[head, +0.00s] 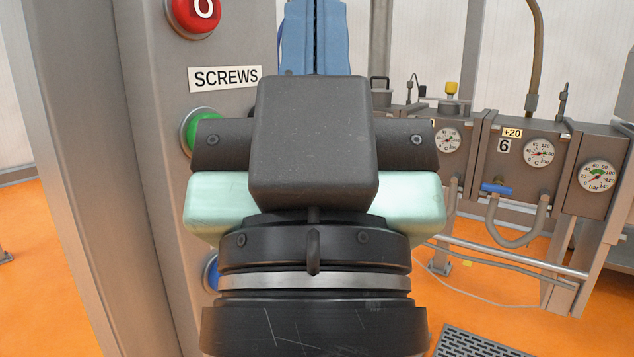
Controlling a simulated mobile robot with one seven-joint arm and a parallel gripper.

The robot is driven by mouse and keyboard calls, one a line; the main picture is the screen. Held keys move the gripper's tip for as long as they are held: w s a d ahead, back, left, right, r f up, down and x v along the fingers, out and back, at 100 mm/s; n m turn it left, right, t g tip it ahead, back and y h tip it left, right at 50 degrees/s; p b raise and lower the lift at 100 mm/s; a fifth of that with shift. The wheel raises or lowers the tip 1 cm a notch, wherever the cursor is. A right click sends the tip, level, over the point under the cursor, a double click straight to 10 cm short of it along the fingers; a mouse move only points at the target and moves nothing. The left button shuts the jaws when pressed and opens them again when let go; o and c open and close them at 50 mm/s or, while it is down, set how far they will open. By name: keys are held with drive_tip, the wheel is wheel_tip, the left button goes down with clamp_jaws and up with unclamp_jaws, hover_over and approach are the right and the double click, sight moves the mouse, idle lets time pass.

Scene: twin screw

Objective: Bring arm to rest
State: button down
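My gripper (316,30) is in the upper middle of the head view, seen from behind. Its two blue fingers are side by side with only a thin dark line between them, so it looks shut, with nothing visible in it. My dark wrist with its pale green band fills the centre and bottom of the view. It is in front of a grey control column (120,150) with a SCREWS label (226,78). I cannot tell whether the fingers touch anything.
The column carries a red button (195,14), a green button (191,130) and a blue button (209,272), the last two partly behind my wrist. Grey gauge boxes (519,177) with pipes stand at the right. A dark floor grate (475,343) lies on the orange floor (33,290).

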wheel_tip(320, 180, up, 22)
drive_tip(key=p, duration=1.9)
drive_tip(key=shift+r+p, duration=0.15)
drive_tip(key=shift+p, duration=0.2)
drive_tip(key=shift+w, duration=0.1)
